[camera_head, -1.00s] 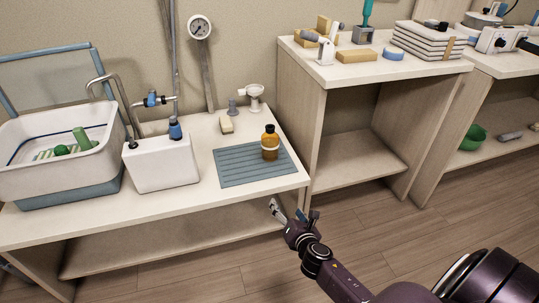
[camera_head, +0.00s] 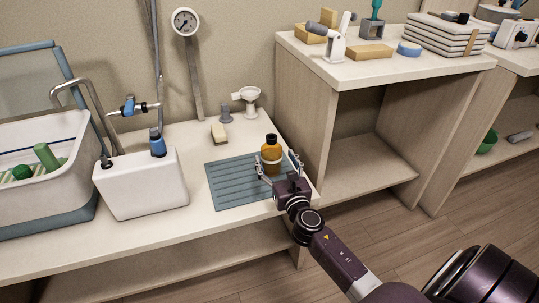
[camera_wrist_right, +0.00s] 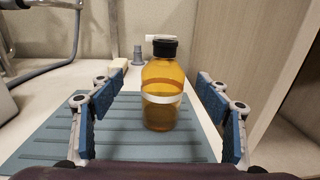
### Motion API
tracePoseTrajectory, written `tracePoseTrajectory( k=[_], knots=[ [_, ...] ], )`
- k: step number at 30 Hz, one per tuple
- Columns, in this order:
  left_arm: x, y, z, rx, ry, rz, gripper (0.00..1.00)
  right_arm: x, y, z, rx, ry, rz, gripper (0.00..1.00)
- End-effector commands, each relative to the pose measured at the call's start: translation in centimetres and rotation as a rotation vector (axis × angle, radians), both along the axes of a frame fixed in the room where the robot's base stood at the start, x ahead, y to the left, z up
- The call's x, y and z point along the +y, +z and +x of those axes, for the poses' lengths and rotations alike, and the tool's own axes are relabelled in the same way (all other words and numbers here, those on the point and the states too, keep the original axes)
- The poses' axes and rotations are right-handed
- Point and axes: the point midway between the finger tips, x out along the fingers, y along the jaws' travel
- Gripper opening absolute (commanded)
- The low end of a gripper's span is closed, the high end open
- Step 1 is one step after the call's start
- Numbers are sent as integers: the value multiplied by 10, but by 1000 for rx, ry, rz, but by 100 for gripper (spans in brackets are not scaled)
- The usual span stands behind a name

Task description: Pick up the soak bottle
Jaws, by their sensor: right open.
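The soak bottle (camera_head: 271,156) is amber with a black cap and a pale band. It stands upright on a blue-grey ribbed mat (camera_head: 228,183) on the counter. It also shows in the right wrist view (camera_wrist_right: 160,88), near the middle. My right gripper (camera_head: 277,164) is open, with its fingers on either side of the bottle in the head view. In the right wrist view the blue-padded fingers (camera_wrist_right: 160,95) are spread wide, with a gap on each side of the bottle. My left gripper is not in view.
A white tank (camera_head: 140,186) and a basin (camera_head: 40,190) stand to the left on the counter. A soap bar (camera_head: 219,134) and a white stand (camera_head: 249,98) are behind the mat. A taller shelf unit (camera_head: 303,120) rises close on the right.

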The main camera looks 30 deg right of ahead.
Motion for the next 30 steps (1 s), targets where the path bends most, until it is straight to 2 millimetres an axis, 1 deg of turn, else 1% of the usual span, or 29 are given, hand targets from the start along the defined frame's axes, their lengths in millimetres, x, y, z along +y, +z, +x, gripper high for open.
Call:
tracePoseTrajectory(
  k=[1, 7, 12, 15, 18, 24, 25, 30],
  knots=[
    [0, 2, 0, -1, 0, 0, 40, -2, 1, 6, -2, 0, -1, 70],
    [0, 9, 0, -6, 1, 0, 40, -10, 0, 24, -2, -1, 2, 70],
    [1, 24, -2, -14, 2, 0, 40, -20, 0, 47, -2, 0, 3, 70],
    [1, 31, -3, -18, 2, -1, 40, -23, 0, 57, -1, -1, 3, 70],
    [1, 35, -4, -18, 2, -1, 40, -24, 0, 61, -1, 0, 2, 70],
    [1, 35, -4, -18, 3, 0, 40, -24, 0, 62, 0, 0, 2, 70],
    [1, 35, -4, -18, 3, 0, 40, -24, 0, 62, 0, 0, 2, 69],
    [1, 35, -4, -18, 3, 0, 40, -24, 0, 61, 0, 0, 3, 50]
  ],
)
